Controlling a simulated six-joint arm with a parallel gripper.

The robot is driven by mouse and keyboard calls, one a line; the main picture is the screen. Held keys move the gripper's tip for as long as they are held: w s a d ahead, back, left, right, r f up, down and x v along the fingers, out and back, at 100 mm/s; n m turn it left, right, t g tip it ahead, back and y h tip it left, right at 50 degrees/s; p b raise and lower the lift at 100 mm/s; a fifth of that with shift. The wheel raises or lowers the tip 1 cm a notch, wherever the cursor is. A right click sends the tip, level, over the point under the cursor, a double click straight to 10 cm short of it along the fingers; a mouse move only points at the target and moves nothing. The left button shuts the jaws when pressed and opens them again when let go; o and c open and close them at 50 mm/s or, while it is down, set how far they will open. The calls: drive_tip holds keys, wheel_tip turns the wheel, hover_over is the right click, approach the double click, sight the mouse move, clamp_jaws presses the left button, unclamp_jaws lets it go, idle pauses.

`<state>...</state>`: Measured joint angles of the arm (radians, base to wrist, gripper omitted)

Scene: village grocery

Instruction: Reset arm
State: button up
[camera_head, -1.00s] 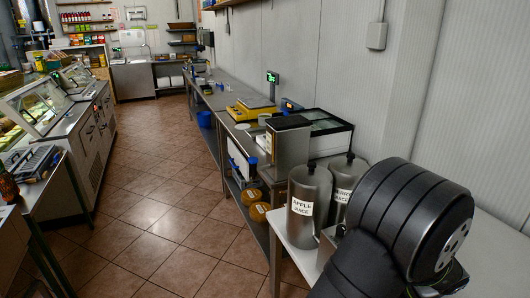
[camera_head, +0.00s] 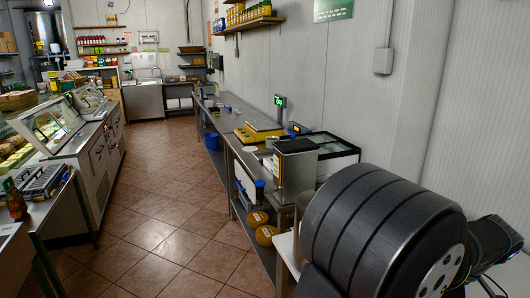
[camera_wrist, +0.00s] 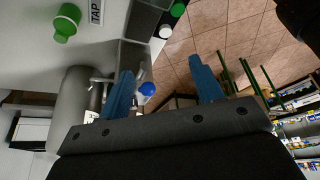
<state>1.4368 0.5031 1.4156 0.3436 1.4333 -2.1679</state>
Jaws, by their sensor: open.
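My gripper (camera_wrist: 165,78) shows in the wrist view with its two blue fingers spread wide apart. It is open and nothing sits between the fingertips. My gripper does not show clearly in the head view, where my dark, ribbed arm link fills the lower right.
In the wrist view a grey metal cylinder (camera_wrist: 68,112) stands left of the fingers, and a green object (camera_wrist: 65,22) lies near a TAP label (camera_wrist: 96,12). In the head view a yellow scale (camera_head: 259,131) stands on the steel counter (camera_head: 216,121). The tiled aisle (camera_head: 165,205) is clear.

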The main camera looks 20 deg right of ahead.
drive_tip(key=w+d+f+m+h, duration=0.2)
drive_tip(key=d+f+m+h, duration=0.1)
drive_tip(key=d+m, duration=0.5)
drive_tip(key=w+d+f+m+h, duration=0.3)
drive_tip(key=d+f+m, duration=0.3)
drive_tip(key=d+m, duration=0.2)
drive_tip(key=shift+w+d+f, duration=0.2)
drive_tip(key=shift+w+d, duration=0.05)
drive_tip(key=shift+d, duration=1.05)
drive_tip(key=o, duration=0.9)
drive_tip(key=w+a+r+m+g+y, duration=0.2)
drive_tip(key=w+a+r+m, duration=0.3)
drive_tip(key=w+a+r, duration=0.45)
drive_tip(key=w+a+r+m+g+y, duration=0.15)
drive_tip(key=w+a+r+m, duration=0.4)
drive_tip(key=a+r, duration=0.7)
drive_tip(key=shift+n, duration=0.55)
drive_tip(key=f, duration=0.2)
drive_tip(key=w+f, duration=0.1)
drive_tip(key=f, duration=0.2)
drive_tip(key=d+f, duration=0.1)
drive_tip(key=f, duration=0.1)
drive_tip(key=shift+w+d+f, duration=0.1)
drive_tip(key=shift+w+f, duration=0.25)
drive_tip(key=shift+f, duration=0.05)
